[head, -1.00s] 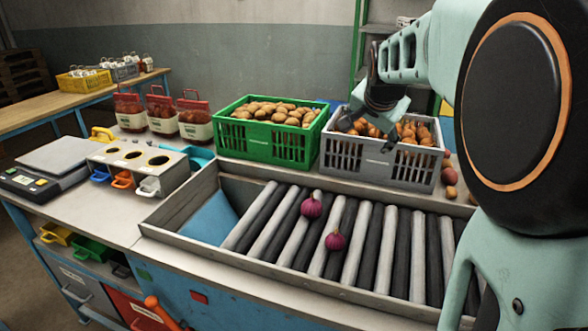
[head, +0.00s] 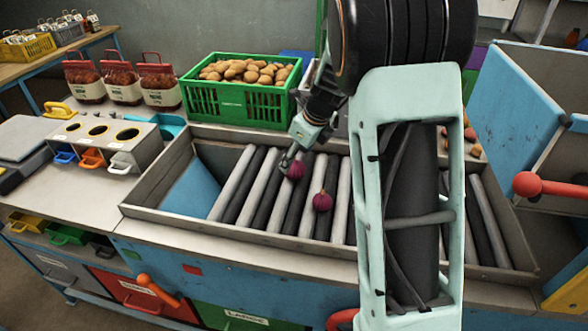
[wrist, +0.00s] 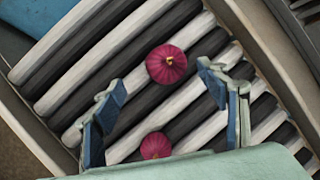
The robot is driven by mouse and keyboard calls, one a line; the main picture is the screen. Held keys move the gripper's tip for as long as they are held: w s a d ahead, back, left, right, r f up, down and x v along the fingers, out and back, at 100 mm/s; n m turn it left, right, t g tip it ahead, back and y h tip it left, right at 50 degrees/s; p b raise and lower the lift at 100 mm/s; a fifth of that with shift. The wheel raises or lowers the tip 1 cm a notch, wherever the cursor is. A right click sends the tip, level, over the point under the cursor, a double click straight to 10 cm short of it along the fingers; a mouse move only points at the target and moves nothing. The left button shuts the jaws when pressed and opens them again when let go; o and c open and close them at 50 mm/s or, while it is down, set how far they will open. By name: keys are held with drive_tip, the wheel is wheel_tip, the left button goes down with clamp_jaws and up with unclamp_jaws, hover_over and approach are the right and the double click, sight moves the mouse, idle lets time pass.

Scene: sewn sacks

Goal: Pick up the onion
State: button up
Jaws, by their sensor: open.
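Two round purple-red onions lie on the roller bed (head: 246,192) in the head view. The far onion (head: 296,169) is right by my gripper (head: 291,160), and the near onion (head: 322,201) lies closer to the front, to the right. In the wrist view my gripper (wrist: 162,98) is open, with its blue-grey fingers spread and nothing held. One onion (wrist: 167,64) shows ahead between and just past the fingertips. The other onion (wrist: 155,146) shows lower, partly cut off by the gripper's body.
The roller bed has raised grey walls (head: 150,198) and a blue sloped plate (head: 194,190) at its left end. A green crate of potatoes (head: 240,100) stands behind it. A grey crate is mostly hidden by my arm. A red-knobbed lever (head: 527,184) is at right.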

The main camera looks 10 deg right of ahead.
sight(297, 165)
drive_tip(key=shift+x, duration=0.85)
drive_tip(key=f, duration=0.1)
drive_tip(key=w+f, duration=0.1)
drive_tip(key=f, duration=0.1)
drive_tip(key=shift+w+d+f, duration=0.25)
drive_tip(key=shift+w+f, duration=0.05)
drive_tip(key=shift+f, duration=0.05)
drive_tip(key=shift+w+a+f, duration=0.1)
drive_tip(key=shift+w+f, duration=0.2)
drive_tip(key=shift+f, duration=0.25)
drive_tip(key=shift+c, duration=0.2)
drive_tip(key=c, duration=1.2)
